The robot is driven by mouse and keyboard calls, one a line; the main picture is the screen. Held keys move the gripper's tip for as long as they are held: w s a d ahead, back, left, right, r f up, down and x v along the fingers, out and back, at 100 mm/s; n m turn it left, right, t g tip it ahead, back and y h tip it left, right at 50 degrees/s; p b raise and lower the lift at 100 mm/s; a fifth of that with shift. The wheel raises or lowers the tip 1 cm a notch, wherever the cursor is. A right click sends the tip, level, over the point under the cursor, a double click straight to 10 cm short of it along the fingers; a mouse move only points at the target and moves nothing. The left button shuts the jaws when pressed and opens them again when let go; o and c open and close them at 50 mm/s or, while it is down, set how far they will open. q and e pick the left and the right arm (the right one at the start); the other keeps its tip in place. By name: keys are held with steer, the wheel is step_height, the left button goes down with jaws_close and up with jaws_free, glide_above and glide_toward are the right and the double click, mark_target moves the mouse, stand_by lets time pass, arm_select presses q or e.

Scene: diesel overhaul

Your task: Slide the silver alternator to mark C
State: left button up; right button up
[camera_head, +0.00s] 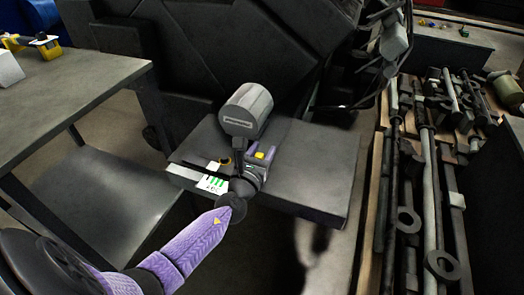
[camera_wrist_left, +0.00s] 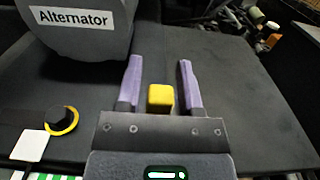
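The silver alternator (camera_head: 246,109) stands on a dark table (camera_head: 325,178); its label faces me. In the left wrist view the alternator (camera_wrist_left: 82,35) is at the upper left, beside my fingers and apart from them in the picture. My left gripper (camera_head: 262,154) is low over the table at the alternator's front right. Its purple fingers (camera_wrist_left: 160,78) are apart with dark tabletop between their tips. A yellow block (camera_wrist_left: 160,98) shows between the finger bases; I cannot tell whether it is part of the gripper. A white card with green stripes (camera_head: 213,184) lies at the table's front left; its letters are too small to read surely.
A yellow-and-black ring (camera_wrist_left: 63,121) lies left of the gripper. The tabletop right of the gripper is clear. Dark machinery (camera_head: 190,50) rises behind the table. Rods and rings fill a rack (camera_head: 425,180) on the right. Another grey table (camera_head: 75,85) stands at the left.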

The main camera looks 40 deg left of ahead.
arm_select(q)
jaws_close()
stand_by(1.1)
